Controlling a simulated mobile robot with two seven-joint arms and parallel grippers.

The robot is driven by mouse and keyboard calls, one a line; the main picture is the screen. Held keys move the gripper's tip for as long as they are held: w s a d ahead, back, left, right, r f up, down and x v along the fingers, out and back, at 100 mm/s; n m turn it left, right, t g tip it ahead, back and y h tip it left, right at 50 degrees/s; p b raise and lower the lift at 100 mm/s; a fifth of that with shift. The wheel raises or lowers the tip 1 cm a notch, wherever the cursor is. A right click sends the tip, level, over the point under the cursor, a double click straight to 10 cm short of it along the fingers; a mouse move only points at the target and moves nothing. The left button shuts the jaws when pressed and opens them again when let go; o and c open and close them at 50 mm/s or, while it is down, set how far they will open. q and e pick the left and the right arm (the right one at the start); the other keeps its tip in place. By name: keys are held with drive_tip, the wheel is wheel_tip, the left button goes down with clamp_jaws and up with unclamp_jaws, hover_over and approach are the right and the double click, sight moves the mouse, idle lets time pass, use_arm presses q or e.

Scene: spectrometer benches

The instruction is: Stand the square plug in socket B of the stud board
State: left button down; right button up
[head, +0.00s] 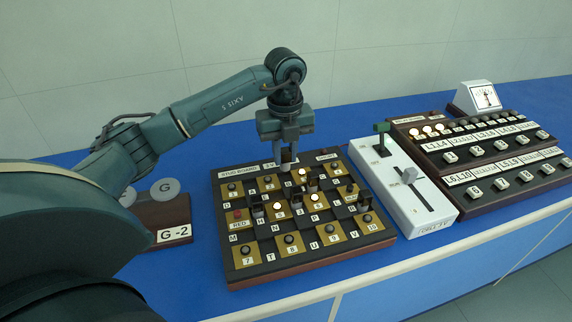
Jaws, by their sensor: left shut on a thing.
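The stud board (310,264) lies on the blue bench, a checkered board of black and gold squares with lettered and numbered labels. My left gripper (288,153) points down over the back row of the board, shut on a small dark brown plug (287,157). The plug looks upright between the fingertips. I cannot tell whether its lower end is in a socket or just above the board. The socket B label is too small or hidden to read behind the gripper. My right gripper is not in view.
Several small upright dark pieces (258,210) stand on the board, among lit studs (315,203). Right of it are a white slider box (425,218), a dark panel of labelled keys (490,195) and a white meter (484,97). A G-2 block (172,215) stands to the left.

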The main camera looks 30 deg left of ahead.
sight(285, 166)
use_arm(q)
wheel_tip(285, 166, down, 3)
drive_tip(key=shift+f, duration=0.35)
drive_tip(key=shift+f, duration=0.2)
drive_tip(key=c, duration=1.3)
unclamp_jaws()
drive_tip(key=shift+o, duration=0.2)
